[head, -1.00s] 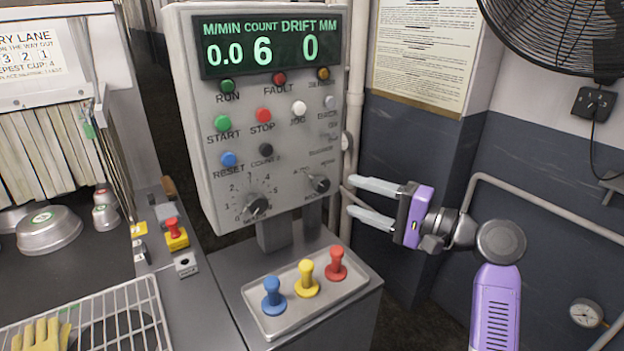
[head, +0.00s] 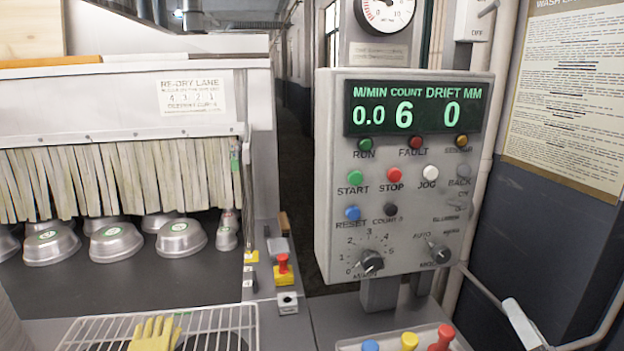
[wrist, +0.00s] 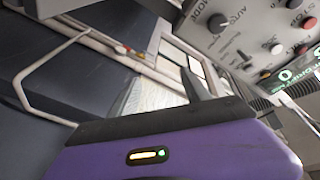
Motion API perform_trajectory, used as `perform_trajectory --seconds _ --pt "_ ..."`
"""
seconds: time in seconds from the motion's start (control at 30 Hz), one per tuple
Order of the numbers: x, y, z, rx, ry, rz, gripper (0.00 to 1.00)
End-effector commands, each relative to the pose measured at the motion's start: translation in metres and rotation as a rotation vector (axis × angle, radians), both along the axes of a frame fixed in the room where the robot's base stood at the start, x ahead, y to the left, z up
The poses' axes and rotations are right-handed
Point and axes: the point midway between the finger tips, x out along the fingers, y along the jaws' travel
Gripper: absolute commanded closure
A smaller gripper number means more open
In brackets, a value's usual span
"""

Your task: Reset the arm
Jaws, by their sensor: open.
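Only a pale finger of my gripper (head: 522,324) shows at the lower right edge of the head view, right of the control panel and apart from it. The wrist view shows my gripper's purple housing with a small lit indicator, tilted, with the panel's knobs and buttons at the upper right. The jaws are open, and I see nothing held. The rest of the arm is out of the head view.
The grey control panel (head: 330,200) reads 0.0, count 6, drift 0. Metal pans (head: 116,243) sit by the strip curtain at left. A yellow glove (head: 155,335) lies on a wire rack (head: 222,318). Pipes run at right.

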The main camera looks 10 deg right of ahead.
Motion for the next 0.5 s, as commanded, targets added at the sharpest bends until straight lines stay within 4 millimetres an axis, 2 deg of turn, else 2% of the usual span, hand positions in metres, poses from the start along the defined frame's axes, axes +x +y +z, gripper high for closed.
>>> perform_trajectory --seconds 0.03,0.2,0.5 --pt "-0.015 0.012 -0.015 -0.059 0.027 -0.021 0.45" --pt "-0.062 0.05 -0.041 -0.271 0.091 -0.067 0.45" --pt "-0.15 0.127 -0.064 -0.588 0.182 -0.022 0.45"
